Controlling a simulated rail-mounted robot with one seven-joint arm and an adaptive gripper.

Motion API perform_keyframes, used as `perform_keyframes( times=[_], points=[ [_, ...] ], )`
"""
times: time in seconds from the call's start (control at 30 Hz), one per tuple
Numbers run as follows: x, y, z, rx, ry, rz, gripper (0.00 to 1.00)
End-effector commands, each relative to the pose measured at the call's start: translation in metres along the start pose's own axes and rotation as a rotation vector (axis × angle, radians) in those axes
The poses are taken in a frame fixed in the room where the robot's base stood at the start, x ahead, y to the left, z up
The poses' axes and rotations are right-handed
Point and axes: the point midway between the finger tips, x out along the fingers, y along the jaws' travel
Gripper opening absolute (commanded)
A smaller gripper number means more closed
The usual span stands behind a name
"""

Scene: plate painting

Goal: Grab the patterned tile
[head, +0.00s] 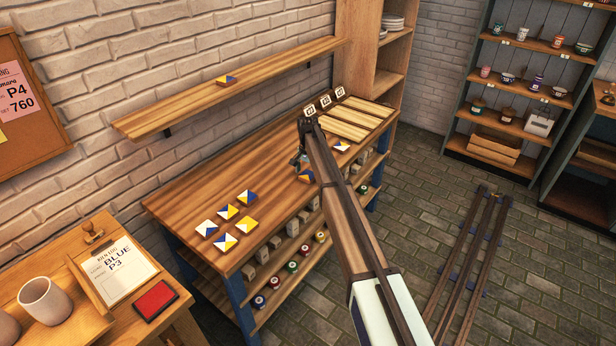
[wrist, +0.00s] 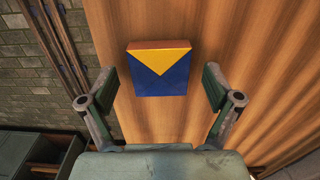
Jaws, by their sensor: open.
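A patterned tile in blue and yellow (wrist: 160,80) lies flat on the wooden workbench (head: 185,205). In the wrist view it sits ahead of and between the two fingers of my gripper (wrist: 160,98), which are spread apart and empty. In the head view my gripper (head: 299,160) is over the bench's right half, and a blue and yellow tile (head: 306,177) shows just below it, partly hidden by my arm. Several more patterned tiles in white, blue and yellow (head: 227,212) lie at the bench's left part.
Another tile (head: 227,80) lies on the wall shelf (head: 180,112). A white, blue and yellow tile (head: 341,146) lies near the slatted rack (head: 355,118). Paint pots (head: 292,267) stand beneath the bench. Floor rails (head: 470,260) run at the right. The bench's middle is clear.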

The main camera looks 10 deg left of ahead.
Motion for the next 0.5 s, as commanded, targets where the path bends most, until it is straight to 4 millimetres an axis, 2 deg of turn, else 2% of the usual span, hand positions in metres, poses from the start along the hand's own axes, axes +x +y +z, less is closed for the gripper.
perform_keyframes(
  times=[0.03, 0.17, 0.2, 0.23, 0.5],
  points=[
    [0.0001, 0.0, 0.0, 0.0, 0.0, 0.0, 0.9],
    [0.0, 0.0, 0.0001, 0.0, 0.0, 0.0, 0.44],
    [0.0001, 0.0, 0.0001, 0.0, 0.0, 0.0, 0.29],
    [0.0001, 0.0, 0.0001, 0.0, 0.0, 0.0, 0.21],
    [-0.0001, -0.0001, 0.0, 0.0, 0.0, 0.0, 0.21]
  ],
)
